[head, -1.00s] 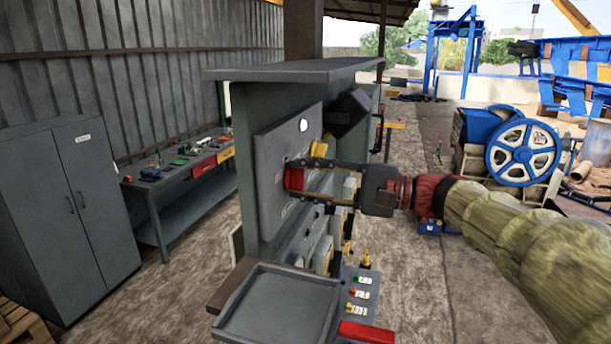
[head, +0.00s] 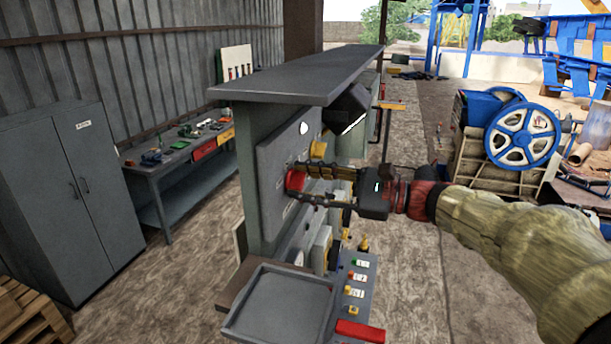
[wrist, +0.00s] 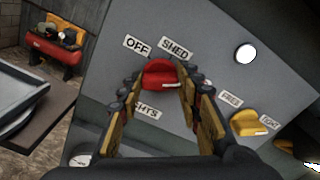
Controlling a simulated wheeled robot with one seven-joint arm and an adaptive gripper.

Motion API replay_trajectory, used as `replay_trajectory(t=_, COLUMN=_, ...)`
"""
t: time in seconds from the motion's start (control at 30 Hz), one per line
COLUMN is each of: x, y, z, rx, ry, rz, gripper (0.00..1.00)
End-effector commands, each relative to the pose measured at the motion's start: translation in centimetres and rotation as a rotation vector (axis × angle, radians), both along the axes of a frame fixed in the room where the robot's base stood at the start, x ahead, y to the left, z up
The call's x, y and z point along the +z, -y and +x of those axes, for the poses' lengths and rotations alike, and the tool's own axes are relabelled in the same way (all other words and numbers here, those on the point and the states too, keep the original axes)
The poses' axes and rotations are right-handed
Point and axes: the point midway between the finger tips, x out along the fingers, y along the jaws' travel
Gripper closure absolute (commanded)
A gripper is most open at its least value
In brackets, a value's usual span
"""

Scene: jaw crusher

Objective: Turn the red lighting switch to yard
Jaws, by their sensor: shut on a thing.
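The red lighting switch (wrist: 160,72) sits on the grey panel (wrist: 215,35) in the wrist view. It also shows in the head view (head: 294,180). An OFF label (wrist: 138,45) and a SHED label (wrist: 177,50) lie above it. A label below, ending in "HTS", is partly covered by my fingers. I see no yard label, and cannot tell which label the knob points to. My gripper (wrist: 160,88) is shut on the red switch, one finger on each side. In the head view, my gripper (head: 297,179) reaches the panel from the right.
A yellow switch (wrist: 250,122) sits right of the red one, near a round white lamp (wrist: 245,54). Below the panel are a grey tray (head: 278,302) and a button box (head: 356,285). A roof plate (head: 300,75) overhangs the panel.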

Motion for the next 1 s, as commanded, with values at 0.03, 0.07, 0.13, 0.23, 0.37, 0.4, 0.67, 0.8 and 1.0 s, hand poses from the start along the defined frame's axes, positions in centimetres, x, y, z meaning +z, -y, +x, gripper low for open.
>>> replay_trajectory(t=0.03, x=-0.07, y=0.01, z=0.02, rx=0.000, ry=-0.016, rz=0.003, gripper=0.91)
replay_trajectory(t=0.07, x=-0.09, y=0.01, z=0.02, rx=0.000, ry=-0.023, rz=0.006, gripper=0.91)
replay_trajectory(t=0.13, x=-0.14, y=0.01, z=0.03, rx=0.000, ry=-0.036, rz=0.011, gripper=0.91)
replay_trajectory(t=0.23, x=-0.19, y=0.01, z=0.03, rx=0.000, ry=-0.048, rz=0.015, gripper=0.91)
replay_trajectory(t=0.37, x=-0.24, y=0.01, z=0.02, rx=0.000, ry=-0.054, rz=0.017, gripper=0.91)
replay_trajectory(t=0.4, x=-0.27, y=0.01, z=0.02, rx=0.000, ry=-0.054, rz=0.017, gripper=0.91)
replay_trajectory(t=0.67, x=-0.29, y=0.01, z=0.03, rx=0.000, ry=-0.054, rz=0.017, gripper=0.65)
replay_trajectory(t=0.8, x=-0.24, y=0.01, z=0.02, rx=0.000, ry=-0.053, rz=0.017, gripper=0.57)
replay_trajectory(t=1.0, x=-0.13, y=0.00, z=0.01, rx=-0.001, ry=-0.051, rz=0.018, gripper=0.47)
